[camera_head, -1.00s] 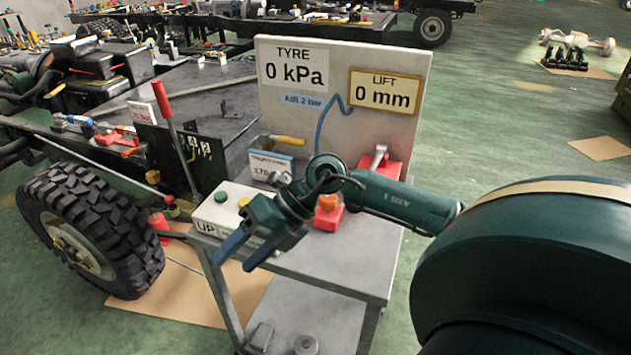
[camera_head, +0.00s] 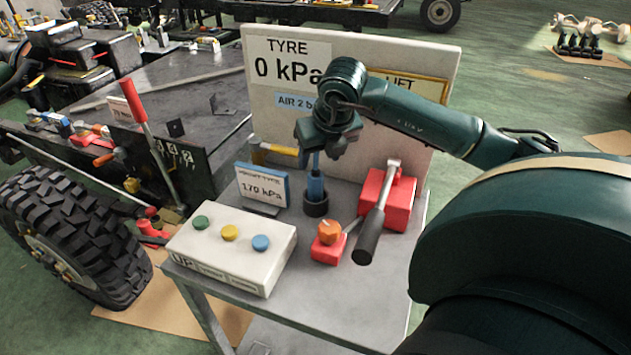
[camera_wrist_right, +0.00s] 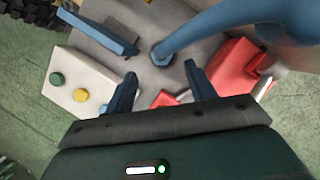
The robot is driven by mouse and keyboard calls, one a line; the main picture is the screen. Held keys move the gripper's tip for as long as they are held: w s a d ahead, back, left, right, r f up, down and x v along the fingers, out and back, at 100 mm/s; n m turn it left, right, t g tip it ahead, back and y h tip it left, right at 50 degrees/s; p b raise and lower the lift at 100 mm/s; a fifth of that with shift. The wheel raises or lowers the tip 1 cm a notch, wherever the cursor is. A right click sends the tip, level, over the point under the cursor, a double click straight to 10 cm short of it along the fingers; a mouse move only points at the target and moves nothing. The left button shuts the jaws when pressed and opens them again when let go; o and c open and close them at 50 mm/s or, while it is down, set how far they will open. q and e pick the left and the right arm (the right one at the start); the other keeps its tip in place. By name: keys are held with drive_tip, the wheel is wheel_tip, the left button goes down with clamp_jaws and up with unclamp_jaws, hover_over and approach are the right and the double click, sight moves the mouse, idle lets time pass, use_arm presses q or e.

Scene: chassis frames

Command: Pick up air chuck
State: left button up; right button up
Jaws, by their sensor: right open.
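The air chuck (camera_head: 316,183) is a blue upright piece standing in a black round holder (camera_head: 316,206) on the grey cart top. In the right wrist view the blue chuck and hose (camera_wrist_right: 165,54) show ahead of the fingertips. My right gripper (camera_head: 322,158) is above the chuck, pointing down, and hides the hose behind it. In the wrist view my right gripper (camera_wrist_right: 160,76) has its two blue fingers apart with nothing between them. I cannot tell exactly how far the fingertips are from the chuck. My left gripper is not in view.
A white button box (camera_head: 230,248), a 170 kPa sign (camera_head: 261,186), an orange knob on a red base (camera_head: 329,240) and a red block with a black-handled lever (camera_head: 385,205) surround the holder. The gauge panel (camera_head: 375,57) stands behind. A tyre (camera_head: 68,245) is at left.

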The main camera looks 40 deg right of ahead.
sight(316, 175)
drive_tip(key=x, duration=0.5)
drive_tip(key=shift+s+p+x, duration=0.2)
drive_tip(key=shift+p+x, duration=0.45)
drive_tip(key=shift+x, duration=2.1)
drive_tip(key=shift+d, duration=0.1)
drive_tip(key=shift+c, duration=0.3)
drive_tip(key=c, duration=1.1)
